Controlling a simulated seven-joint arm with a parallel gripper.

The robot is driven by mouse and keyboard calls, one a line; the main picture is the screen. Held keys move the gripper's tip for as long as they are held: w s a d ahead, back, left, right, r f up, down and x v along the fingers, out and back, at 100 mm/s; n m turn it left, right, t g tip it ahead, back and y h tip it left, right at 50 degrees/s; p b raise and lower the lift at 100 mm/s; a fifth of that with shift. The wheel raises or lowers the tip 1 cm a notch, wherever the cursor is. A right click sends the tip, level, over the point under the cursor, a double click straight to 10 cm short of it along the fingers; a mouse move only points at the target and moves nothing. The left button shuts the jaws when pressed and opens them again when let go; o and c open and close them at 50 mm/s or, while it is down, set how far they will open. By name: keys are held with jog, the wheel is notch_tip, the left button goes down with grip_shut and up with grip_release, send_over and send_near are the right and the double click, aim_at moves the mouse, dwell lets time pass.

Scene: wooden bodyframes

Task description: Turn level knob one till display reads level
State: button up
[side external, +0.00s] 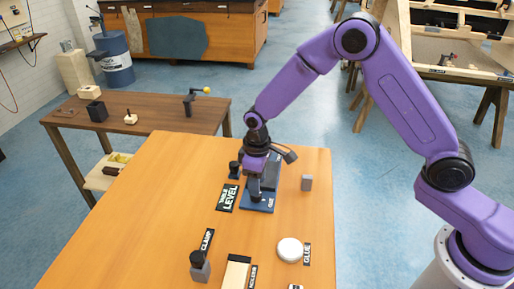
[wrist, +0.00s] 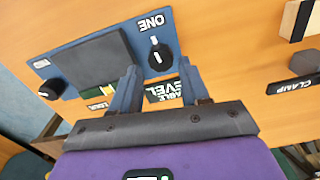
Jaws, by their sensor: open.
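The blue level panel (wrist: 70,45) lies on the orange table, with a dark grey block (wrist: 92,58) on it; it also shows under my gripper in the side view (side external: 258,204). A black knob with a white mark (wrist: 159,56) sits beside the word ONE. A second black knob (wrist: 50,90) is at the panel's left end. My gripper (wrist: 158,67) is open, its two fingertips pointing at knob one, one on either side of it in the picture. I cannot tell whether they touch it.
A black TABLE LEVEL sign (side external: 228,197) lies beside the panel. Nearer the camera are a CLAMP label (side external: 207,240), a dark post-like item (side external: 200,266) and a white round item (side external: 289,249) by a GLUE label.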

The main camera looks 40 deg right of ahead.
notch_tip(320, 180, up, 13)
jog(key=shift+r, duration=0.15)
dwell(0.5)
jog(key=s+d+n, duration=0.1)
jog(key=s+d, duration=0.3)
jog(key=s, duration=0.6)
jog(key=s+d+r+n, duration=0.1)
jog(key=s+d, duration=0.4)
jog(key=s, duration=0.5)
jog(key=s+d+r+n, duration=0.1)
jog(key=s+d, duration=0.4)
jog(key=s, duration=0.6)
jog(key=shift+n, duration=0.9)
jog(key=shift+r, duration=0.1)
dwell(1.0)
